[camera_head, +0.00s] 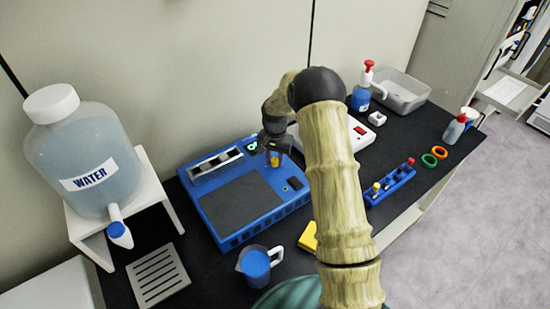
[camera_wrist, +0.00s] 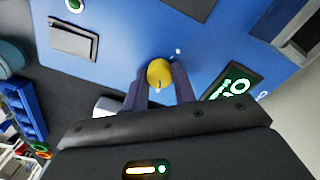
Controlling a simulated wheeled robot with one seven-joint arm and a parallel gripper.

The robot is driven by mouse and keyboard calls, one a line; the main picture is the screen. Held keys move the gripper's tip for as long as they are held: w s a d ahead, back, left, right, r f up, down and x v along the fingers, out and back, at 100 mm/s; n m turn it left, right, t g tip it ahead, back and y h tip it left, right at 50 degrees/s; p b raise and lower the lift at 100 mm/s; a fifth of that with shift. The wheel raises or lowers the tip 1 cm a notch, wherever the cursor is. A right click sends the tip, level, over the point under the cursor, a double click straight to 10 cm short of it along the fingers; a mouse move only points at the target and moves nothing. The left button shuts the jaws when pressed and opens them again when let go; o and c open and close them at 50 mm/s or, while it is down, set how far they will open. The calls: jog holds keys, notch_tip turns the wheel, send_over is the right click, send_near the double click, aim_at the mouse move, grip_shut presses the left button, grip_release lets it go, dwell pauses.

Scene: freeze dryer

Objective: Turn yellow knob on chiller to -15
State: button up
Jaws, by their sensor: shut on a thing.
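The chiller is a blue box (camera_head: 222,232) with a dark top plate, left of centre on the black bench in the head view. Its blue face (camera_wrist: 115,40) fills much of the wrist view. The yellow knob (camera_wrist: 159,73) sits on this face, and a sliver of it shows in the head view (camera_head: 275,160). My gripper (camera_wrist: 158,84) is shut on the knob, one finger on each side. A small white mark lies on the face just beyond the knob. A lit green display (camera_wrist: 236,83) is right of the knob; its digits are not readable.
A water jug (camera_head: 85,150) on a white stand is at the left. A beaker of blue liquid (camera_head: 257,265) stands in front of the chiller. My arm hides part of the bench.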

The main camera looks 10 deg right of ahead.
aim_at(275, 160)
jog(key=n, duration=0.6)
jog(key=shift+n, duration=0.3)
jog(key=n+p, duration=0.1)
jog(key=n, duration=0.5)
jog(key=shift+r, duration=0.1)
dwell(0.3)
jog(key=o, duration=1)
notch_tip(275, 160, up, 17)
jog(key=b, duration=0.2)
jog(key=shift+r, duration=0.15)
